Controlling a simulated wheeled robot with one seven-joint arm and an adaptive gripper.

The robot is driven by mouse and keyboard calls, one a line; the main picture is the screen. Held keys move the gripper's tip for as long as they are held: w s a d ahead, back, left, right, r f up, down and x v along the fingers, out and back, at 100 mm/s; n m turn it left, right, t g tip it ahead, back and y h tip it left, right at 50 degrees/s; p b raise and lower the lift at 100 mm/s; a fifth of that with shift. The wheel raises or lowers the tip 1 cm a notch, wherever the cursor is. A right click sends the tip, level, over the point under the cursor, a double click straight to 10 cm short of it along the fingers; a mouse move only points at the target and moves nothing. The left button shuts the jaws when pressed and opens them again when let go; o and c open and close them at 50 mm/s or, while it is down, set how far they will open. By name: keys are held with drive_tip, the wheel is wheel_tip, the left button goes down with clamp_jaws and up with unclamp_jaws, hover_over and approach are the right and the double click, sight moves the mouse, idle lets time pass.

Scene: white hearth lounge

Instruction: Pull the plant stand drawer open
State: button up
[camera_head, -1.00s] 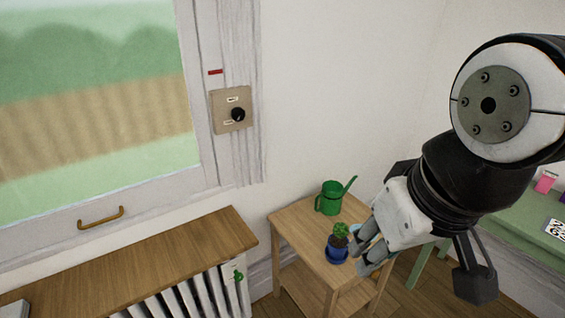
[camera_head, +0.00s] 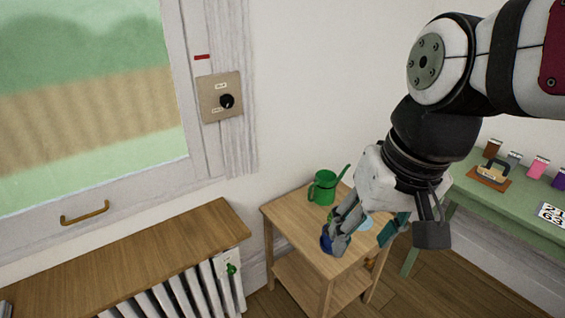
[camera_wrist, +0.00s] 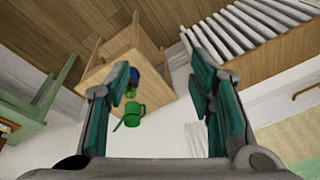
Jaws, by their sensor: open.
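The plant stand (camera_head: 287,221) is a small light-wood table with a lower shelf (camera_head: 293,280), standing against the white wall. Its drawer and any handle cannot be made out. On its top are a green watering can (camera_head: 322,187) and a blue plant pot (camera_head: 326,243), which is mostly hidden by my fingers. My gripper (camera_head: 364,240) is open, over the right front part of the stand in the head view. Nothing is held.
A wood-topped radiator (camera_head: 185,235) with a green valve (camera_head: 231,268) stands left of the stand. A green table (camera_head: 462,183) with small jars and other items is at the right. A window and a wall dial (camera_head: 221,97) are at the left. Wood floor shows between the stand and the green table.

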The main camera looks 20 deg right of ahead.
drive_tip(key=w+d+f+m+g+y+b, duration=0.2)
drive_tip(key=w+d+f+m+y+b, duration=0.2)
drive_tip(key=w+f+m+b, duration=0.55)
drive_tip(key=m+t+y+b, duration=0.1)
drive_tip(key=m+t+b, duration=1.55)
drive_tip(key=m, duration=0.65)
approach(373, 264)
drive_tip(key=b+x, duration=0.3)
drive_tip(key=x, duration=0.7)
drive_tip(key=shift+c, duration=0.6)
clamp_jaws()
